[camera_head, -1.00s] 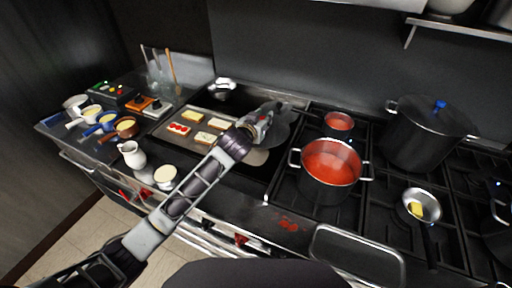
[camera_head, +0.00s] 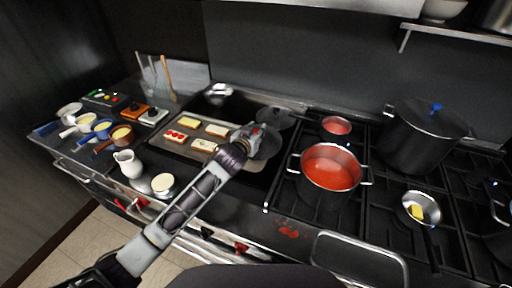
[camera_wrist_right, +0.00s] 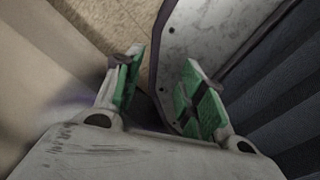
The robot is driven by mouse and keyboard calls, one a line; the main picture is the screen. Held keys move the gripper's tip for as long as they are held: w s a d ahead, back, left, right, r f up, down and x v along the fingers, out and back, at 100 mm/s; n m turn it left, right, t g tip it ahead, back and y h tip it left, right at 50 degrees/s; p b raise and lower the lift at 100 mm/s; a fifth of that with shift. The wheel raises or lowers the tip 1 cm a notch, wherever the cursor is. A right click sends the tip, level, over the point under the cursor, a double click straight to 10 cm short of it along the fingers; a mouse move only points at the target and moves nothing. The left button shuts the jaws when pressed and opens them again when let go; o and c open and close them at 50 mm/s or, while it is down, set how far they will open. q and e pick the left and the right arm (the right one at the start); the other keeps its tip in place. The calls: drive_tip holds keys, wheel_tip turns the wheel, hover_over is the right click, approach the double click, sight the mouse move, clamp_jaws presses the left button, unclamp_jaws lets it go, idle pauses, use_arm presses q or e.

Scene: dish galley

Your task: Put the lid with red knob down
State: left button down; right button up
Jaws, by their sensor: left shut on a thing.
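My left gripper (camera_head: 254,132) reaches in over the dark griddle area, just right of the tray of toasts. A small spot of red shows at the fingertips. I cannot tell whether the lid touches the surface below.
A pot of red soup (camera_head: 331,166) and a smaller red-filled pan (camera_head: 337,126) stand to the right on the burners. A tall black pot (camera_head: 423,140) is farther right. The tray of toasts (camera_head: 160,140) lies left. A white jug (camera_head: 129,163) stands near the front edge.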

use_arm(q)
drive_tip(key=shift+f, duration=1.65)
drive_tip(key=shift+f, duration=1.9)
drive_tip(key=shift+f, duration=0.1)
drive_tip(key=c, duration=1.1)
unclamp_jaws()
drive_tip(key=shift+b+v, duration=0.3)
drive_tip(key=shift+v, duration=5.75)
